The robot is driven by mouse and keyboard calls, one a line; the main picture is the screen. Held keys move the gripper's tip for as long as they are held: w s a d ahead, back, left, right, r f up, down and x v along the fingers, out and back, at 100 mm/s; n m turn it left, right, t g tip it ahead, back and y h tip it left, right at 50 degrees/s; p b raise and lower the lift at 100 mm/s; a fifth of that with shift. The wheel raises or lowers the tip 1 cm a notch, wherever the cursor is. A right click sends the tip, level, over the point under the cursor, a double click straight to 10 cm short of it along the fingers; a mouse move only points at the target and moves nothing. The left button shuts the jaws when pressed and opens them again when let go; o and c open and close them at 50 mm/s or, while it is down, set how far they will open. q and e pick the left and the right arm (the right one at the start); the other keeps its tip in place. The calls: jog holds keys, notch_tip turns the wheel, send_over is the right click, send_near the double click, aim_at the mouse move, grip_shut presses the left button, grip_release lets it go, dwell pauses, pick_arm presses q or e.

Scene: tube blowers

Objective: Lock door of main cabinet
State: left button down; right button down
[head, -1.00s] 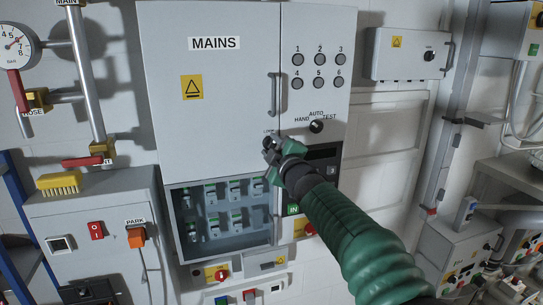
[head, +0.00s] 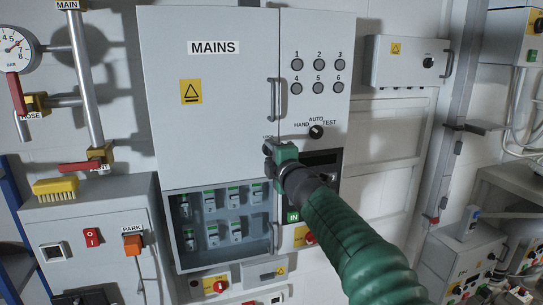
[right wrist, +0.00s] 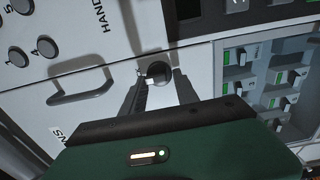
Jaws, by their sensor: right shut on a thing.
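The main cabinet, labelled MAINS (head: 212,95), stands in the middle of the head view with its upper door closed and a vertical bar handle (head: 274,98) at the door's right edge. My right gripper (head: 269,152) is at the lower right corner of this door, just below the handle. In the right wrist view its two fingers (right wrist: 159,83) are shut on a small dark round lock knob (right wrist: 158,72) on the cabinet face. The fingers partly cover the knob, and its exact turn is hard to tell. My left gripper is out of view.
A selector knob (head: 316,131) and several round buttons (head: 318,76) are on the right panel. A grey box with a red switch (head: 92,237) stands at left.

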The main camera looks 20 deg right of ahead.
jog(key=shift+s+r, duration=0.1)
jog(key=shift+r, duration=0.4)
jog(key=c, duration=1.1)
grip_release()
jog(key=shift+s+a+f, duration=0.1)
jog(key=shift+f, duration=0.15)
jog(key=shift+s+f, duration=0.1)
jog(key=s+b, duration=0.4)
jog(key=s, duration=1.2)
jog(key=shift+s+d+b, duration=0.25)
jog(key=shift+b, duration=0.1)
